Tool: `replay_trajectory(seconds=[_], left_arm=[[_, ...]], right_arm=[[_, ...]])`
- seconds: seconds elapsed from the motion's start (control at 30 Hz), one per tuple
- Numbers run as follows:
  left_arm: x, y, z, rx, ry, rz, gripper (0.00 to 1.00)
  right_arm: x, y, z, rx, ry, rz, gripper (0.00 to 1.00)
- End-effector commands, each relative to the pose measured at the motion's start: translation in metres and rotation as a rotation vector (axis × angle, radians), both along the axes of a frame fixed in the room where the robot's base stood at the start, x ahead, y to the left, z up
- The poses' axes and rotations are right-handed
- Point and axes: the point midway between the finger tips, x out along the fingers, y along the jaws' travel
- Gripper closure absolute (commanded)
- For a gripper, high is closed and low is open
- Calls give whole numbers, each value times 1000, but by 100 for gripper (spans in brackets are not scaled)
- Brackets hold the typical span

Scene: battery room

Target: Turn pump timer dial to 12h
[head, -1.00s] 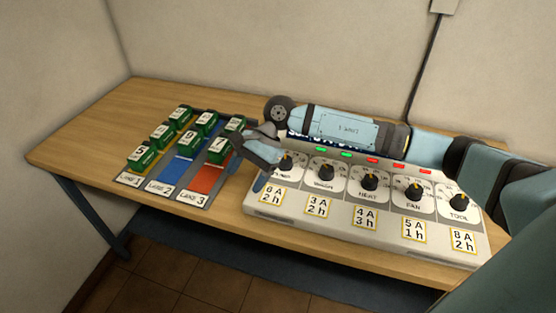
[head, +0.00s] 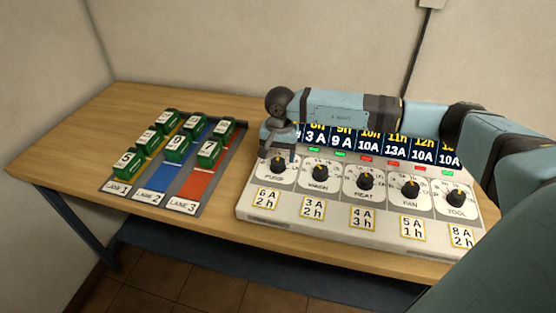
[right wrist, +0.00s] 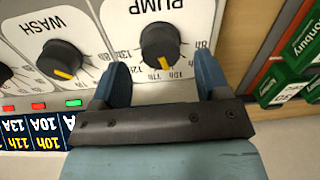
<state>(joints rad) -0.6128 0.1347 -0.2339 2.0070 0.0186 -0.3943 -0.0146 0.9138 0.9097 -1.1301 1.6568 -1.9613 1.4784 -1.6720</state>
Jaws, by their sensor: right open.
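The PUMP dial (head: 277,163) is a black knob with a yellow pointer at the left end of the white control panel (head: 287,208). In the right wrist view the PUMP dial (right wrist: 160,42) sits between my finger lines, its pointer near the 11h and 10h marks; I cannot tell exactly which. The 12h mark is beside 11h, on the left there. My right gripper (right wrist: 161,66) is open, one finger on each side of the dial, and contact is not clear. In the head view my right gripper (head: 277,150) partly covers the dial. My left gripper is out of view.
The WASH dial (head: 320,173) is beside PUMP, with HEAT (head: 365,180), FAN (head: 410,188) and TOOL (head: 456,197) further right. A lane tray (head: 224,168) with several green batteries stands left on the table (head: 80,140). A blue label strip (head: 392,146) runs behind the dials.

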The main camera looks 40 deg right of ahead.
Motion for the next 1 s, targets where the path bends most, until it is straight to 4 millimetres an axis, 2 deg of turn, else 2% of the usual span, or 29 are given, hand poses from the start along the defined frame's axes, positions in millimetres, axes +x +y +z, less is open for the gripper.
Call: replay_trajectory(seconds=[0.1, 0.2, 0.57, 0.6, 0.67, 0.8, 1.0], left_arm=[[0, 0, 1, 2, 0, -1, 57], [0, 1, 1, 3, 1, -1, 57], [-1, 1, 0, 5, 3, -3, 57], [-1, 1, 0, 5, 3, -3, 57], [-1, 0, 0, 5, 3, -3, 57], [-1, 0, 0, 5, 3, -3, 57], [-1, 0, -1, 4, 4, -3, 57]], right_arm=[[0, 1, -18, 0, 1, 0, 31], [1, 1, -27, 1, 0, 0, 31], [1, 1, -34, 1, -1, -1, 31], [1, 1, -34, 1, -1, -1, 33], [1, 1, -34, 1, -1, 0, 47], [1, 1, -34, 1, -1, 0, 79], [1, 1, -34, 2, -1, -6, 80]])
